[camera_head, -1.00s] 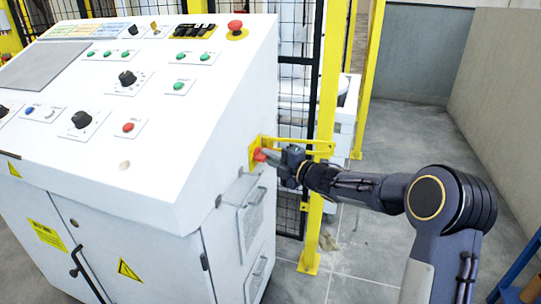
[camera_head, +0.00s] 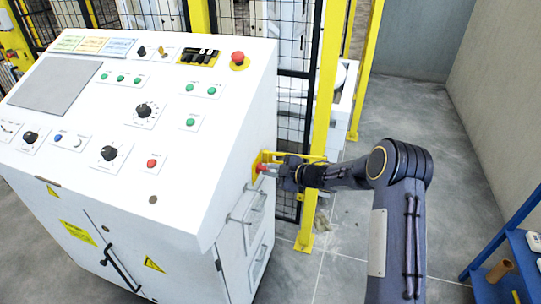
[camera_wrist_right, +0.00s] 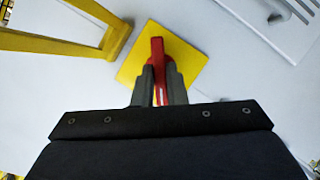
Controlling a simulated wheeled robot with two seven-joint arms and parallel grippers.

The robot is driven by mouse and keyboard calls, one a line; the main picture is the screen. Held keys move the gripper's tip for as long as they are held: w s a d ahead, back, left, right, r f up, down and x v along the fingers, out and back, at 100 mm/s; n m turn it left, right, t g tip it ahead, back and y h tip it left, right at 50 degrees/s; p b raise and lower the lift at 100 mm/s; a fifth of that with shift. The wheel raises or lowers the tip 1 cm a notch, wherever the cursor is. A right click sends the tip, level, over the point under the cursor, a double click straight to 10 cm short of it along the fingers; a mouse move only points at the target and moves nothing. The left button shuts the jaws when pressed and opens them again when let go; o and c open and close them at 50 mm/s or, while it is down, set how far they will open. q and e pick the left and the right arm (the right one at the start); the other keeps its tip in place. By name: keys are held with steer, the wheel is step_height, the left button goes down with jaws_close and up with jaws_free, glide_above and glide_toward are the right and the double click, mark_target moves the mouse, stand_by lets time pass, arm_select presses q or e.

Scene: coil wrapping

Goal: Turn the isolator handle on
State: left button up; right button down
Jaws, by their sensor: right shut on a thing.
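The isolator handle (camera_wrist_right: 157,50) is red and sits on a yellow square plate (camera_wrist_right: 188,62) on the cabinet's white right side. In the head view the red handle (camera_head: 263,169) shows small at the right side of the cabinet. My right gripper (camera_wrist_right: 158,82) is shut on the handle, with one grey finger on each side of it. In the head view my right gripper (camera_head: 276,170) reaches the handle from the right. The handle's lower part is partly hidden between the fingers. My left gripper is not in view.
The white control cabinet (camera_head: 120,195) fills the left, with knobs, buttons and a red emergency stop (camera_head: 238,58) on top. A yellow bracket (camera_wrist_right: 85,40) juts out beside the plate. A yellow fence post (camera_head: 322,120) stands behind my right arm. A blue shelf (camera_head: 500,245) is at lower right.

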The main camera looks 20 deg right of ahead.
steer(key=m+g+y+p, duration=0.1)
steer(key=m+g+p, duration=0.1)
steer(key=p, duration=0.3)
steer(key=shift+w+d+r+m, duration=0.1)
steer(key=shift+m, duration=0.6)
arm_select(q)
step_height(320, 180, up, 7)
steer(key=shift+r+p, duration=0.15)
steer(key=shift+p, duration=0.25)
arm_select(e)
steer(key=shift+m+g+y, duration=0.3)
steer(key=shift+m+g, duration=0.4)
steer(key=shift+m, duration=0.1)
steer(key=c, duration=1.5)
jaws_free()
steer(key=shift+w+d, duration=0.1)
steer(key=shift+o, duration=0.2)
